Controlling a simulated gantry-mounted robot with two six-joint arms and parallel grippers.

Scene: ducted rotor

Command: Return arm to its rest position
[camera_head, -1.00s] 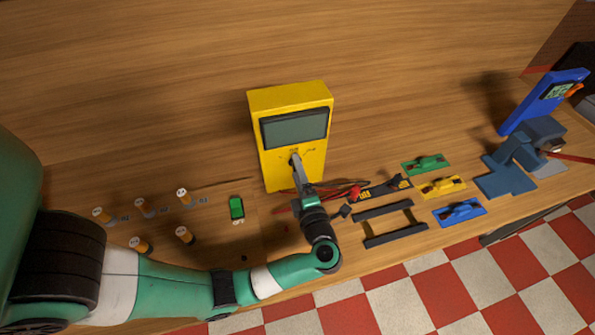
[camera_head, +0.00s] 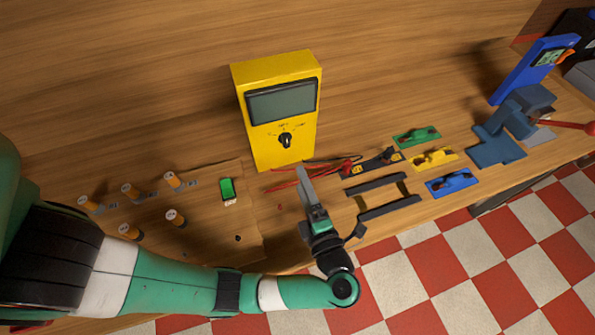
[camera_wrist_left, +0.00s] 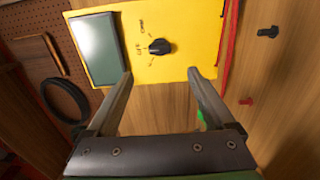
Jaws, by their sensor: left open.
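My left arm comes in from the left in the head view, and its gripper (camera_head: 306,187) hangs over the bench's front part, in front of the yellow multimeter (camera_head: 265,130). In the left wrist view the two fingers of my left gripper (camera_wrist_left: 160,85) stand wide apart with nothing between them. The multimeter shows ahead of them there (camera_wrist_left: 185,35), with its black dial (camera_wrist_left: 159,46) and grey screen (camera_wrist_left: 97,48). The fingertips look apart from the dial. My right gripper is not in these frames.
Red leads (camera_head: 290,183), a dark frame (camera_head: 385,196) and green (camera_head: 417,138), yellow (camera_head: 434,159) and blue (camera_head: 452,183) pieces lie right. A blue meter (camera_head: 533,70) stands by a blue vise (camera_head: 510,125).

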